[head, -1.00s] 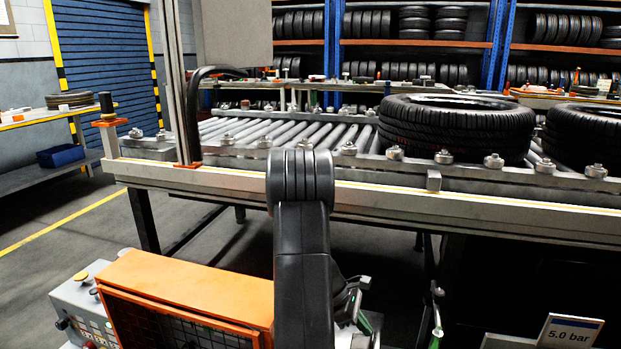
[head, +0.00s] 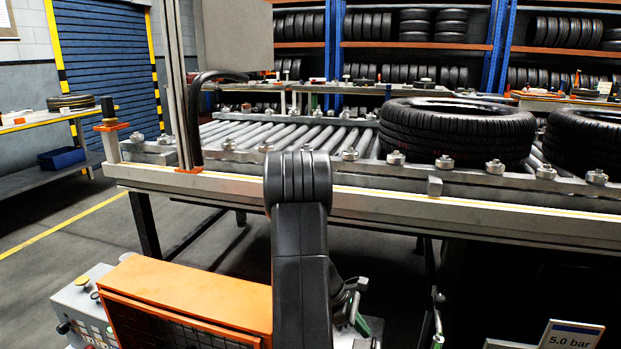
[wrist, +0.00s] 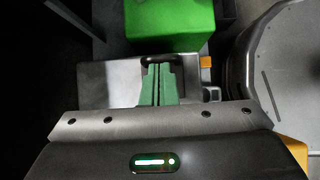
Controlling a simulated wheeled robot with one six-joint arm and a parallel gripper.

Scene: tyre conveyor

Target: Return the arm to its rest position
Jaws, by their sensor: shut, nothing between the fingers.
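My arm (head: 300,250) stands folded in front of the conveyor in the head view, its rounded dark joint at the top overlapping the conveyor's front rail. In the wrist view my gripper (wrist: 158,84) shows its two green fingers close together, shut and with nothing between them. It points at a grey surface (wrist: 105,84) with a dark handle-like bar near the fingertips. I cannot tell whether the fingers touch that bar. In the head view the gripper is mostly hidden behind the arm, with only bits of green showing.
A roller conveyor (head: 480,183) runs across, bearing a tyre (head: 457,130) and another tyre (head: 585,138) at the right. An orange box (head: 190,290) stands left of the arm. A green block (wrist: 170,22) lies beyond the fingers. A "5.0 bar" sign (head: 570,337) is at lower right.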

